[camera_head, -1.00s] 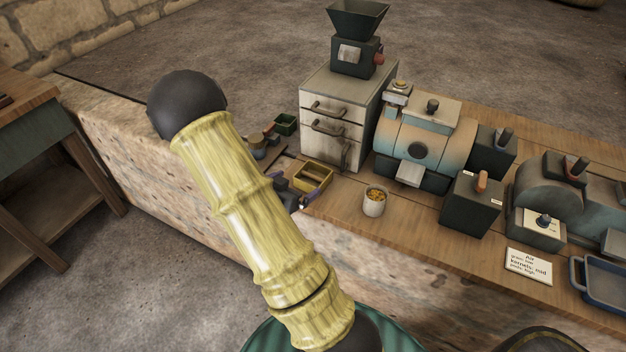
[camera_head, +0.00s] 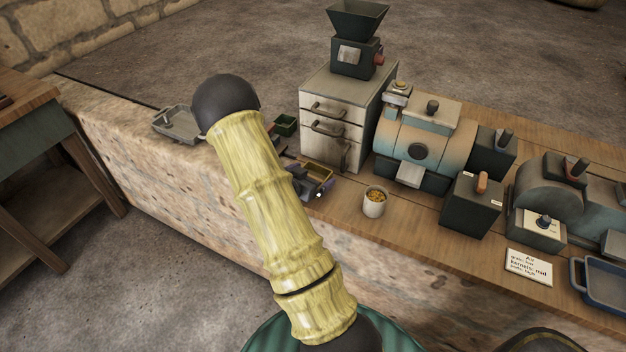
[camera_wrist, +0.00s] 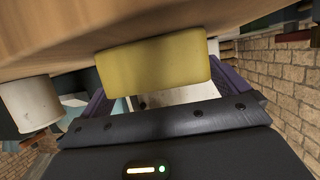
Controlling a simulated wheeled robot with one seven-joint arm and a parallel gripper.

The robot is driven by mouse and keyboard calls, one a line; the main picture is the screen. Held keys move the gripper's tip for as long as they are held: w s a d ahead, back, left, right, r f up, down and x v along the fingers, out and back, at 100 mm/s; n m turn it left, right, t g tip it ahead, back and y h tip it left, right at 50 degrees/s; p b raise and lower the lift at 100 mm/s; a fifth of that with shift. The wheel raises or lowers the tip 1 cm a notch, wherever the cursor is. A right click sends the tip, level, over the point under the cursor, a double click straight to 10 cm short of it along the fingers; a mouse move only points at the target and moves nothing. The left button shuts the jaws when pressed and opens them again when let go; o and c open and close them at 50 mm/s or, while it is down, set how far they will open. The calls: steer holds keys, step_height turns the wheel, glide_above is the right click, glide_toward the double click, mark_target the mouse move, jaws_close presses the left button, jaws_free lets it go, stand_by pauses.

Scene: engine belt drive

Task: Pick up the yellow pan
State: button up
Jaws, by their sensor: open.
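The yellow pan (camera_head: 322,171) is a small, open rectangular tray on the wooden bench, left of the white cup and in front of the drawer cabinet. My gripper (camera_head: 314,190) is at its near side and hides part of it. In the wrist view the pan's yellow side (camera_wrist: 153,66) is large and close, just ahead of the open jaws. The purple fingers (camera_wrist: 168,92) show to its left and right. I cannot tell whether they touch it.
A white cup of yellow kernels (camera_head: 374,203) stands close to the right of the pan. The drawer cabinet (camera_head: 329,140) rises behind. A small green tray (camera_head: 285,124) is behind left, and a grey tray (camera_head: 178,124) is farther left. Machines (camera_head: 420,140) fill the right side.

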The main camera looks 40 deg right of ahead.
steer(key=shift+w+d+f, duration=0.15)
steer(key=shift+d+f, duration=0.1)
steer(key=shift+d, duration=0.25)
steer(key=shift+a, duration=0.1)
steer(key=c, duration=1)
